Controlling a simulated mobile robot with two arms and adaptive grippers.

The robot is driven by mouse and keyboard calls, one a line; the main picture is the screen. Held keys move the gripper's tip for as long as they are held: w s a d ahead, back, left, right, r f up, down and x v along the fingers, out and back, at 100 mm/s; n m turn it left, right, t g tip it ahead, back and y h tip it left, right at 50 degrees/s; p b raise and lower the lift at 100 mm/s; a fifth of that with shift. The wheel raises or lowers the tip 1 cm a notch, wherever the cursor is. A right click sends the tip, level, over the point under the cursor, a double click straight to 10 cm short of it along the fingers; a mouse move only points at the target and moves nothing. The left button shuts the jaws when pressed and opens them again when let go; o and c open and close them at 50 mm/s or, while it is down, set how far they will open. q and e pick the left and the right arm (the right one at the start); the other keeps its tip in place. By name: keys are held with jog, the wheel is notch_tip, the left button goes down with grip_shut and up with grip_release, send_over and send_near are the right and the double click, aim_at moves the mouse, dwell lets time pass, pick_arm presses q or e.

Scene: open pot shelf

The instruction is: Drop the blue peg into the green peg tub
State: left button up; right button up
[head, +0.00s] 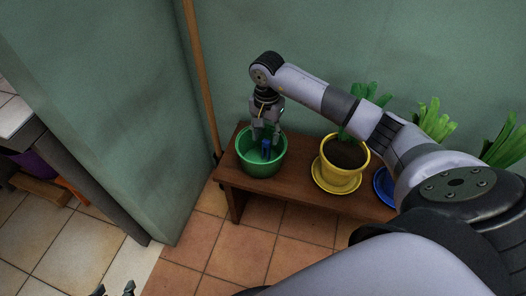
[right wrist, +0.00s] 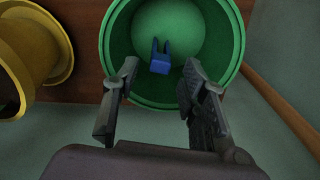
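The green tub (head: 247,161) stands at the left end of a wooden bench. It also shows in the right wrist view (right wrist: 118,55). The blue peg (head: 266,150), with two prongs, is inside the tub's outline; in the right wrist view (right wrist: 160,66) it shows beyond my fingertips, apart from both. I cannot tell whether it rests on the bottom. My right gripper (head: 266,133) is open and empty, pointing down over the tub, its fingers (right wrist: 160,70) wide apart. My left gripper (head: 115,291) shows only two dark, separated fingertips at the bottom edge.
A yellow pot (head: 341,178) with a plant stands right of the tub on the bench (head: 231,178). A blue pot (head: 384,185) is farther right, partly behind my arm. A wooden pole (head: 203,80) leans at the wall's corner. The tiled floor in front is clear.

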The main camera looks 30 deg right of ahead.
jog(key=shift+r, duration=0.1)
notch_tip(320, 180, up, 12)
dwell(0.6)
dwell(0.4)
